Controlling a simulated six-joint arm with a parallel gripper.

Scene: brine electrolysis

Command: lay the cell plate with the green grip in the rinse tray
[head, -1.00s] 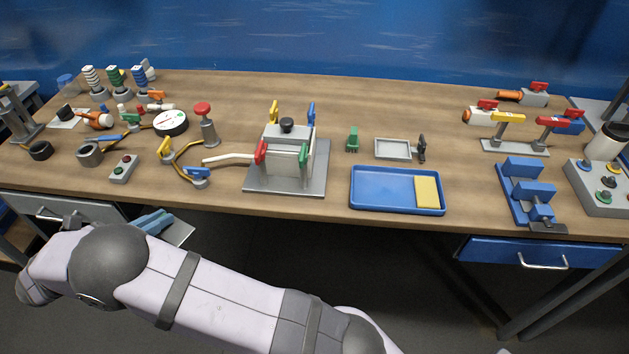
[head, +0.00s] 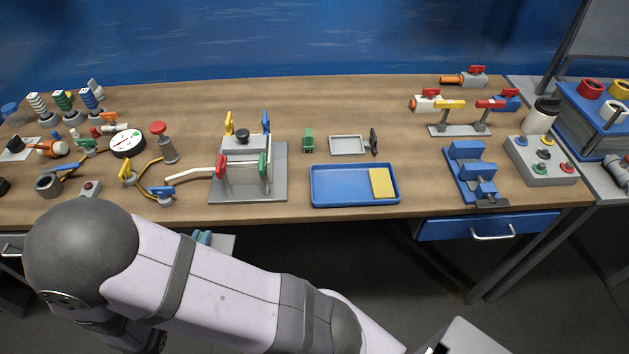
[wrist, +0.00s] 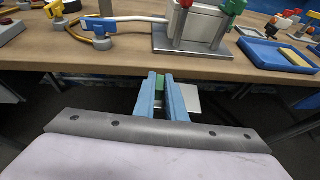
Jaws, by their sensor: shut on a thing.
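My gripper (wrist: 160,80) is shut on the green grip (wrist: 159,86) of a flat grey cell plate (wrist: 190,98). The plate shows beside and behind the blue fingers, partly hidden by them. In the head view my fingers (head: 202,237) and the plate (head: 222,244) are low, in front of the bench edge and left of the electrolysis cell's front. The blue rinse tray (head: 340,201) lies on the bench, right of the cell; a yellow pad (head: 381,183) is in its right end. In the wrist view the tray (wrist: 262,57) is at upper right.
The cell (head: 242,160) stands on a grey base (head: 279,158) with coloured clips. The bench edge is between gripper and tray.

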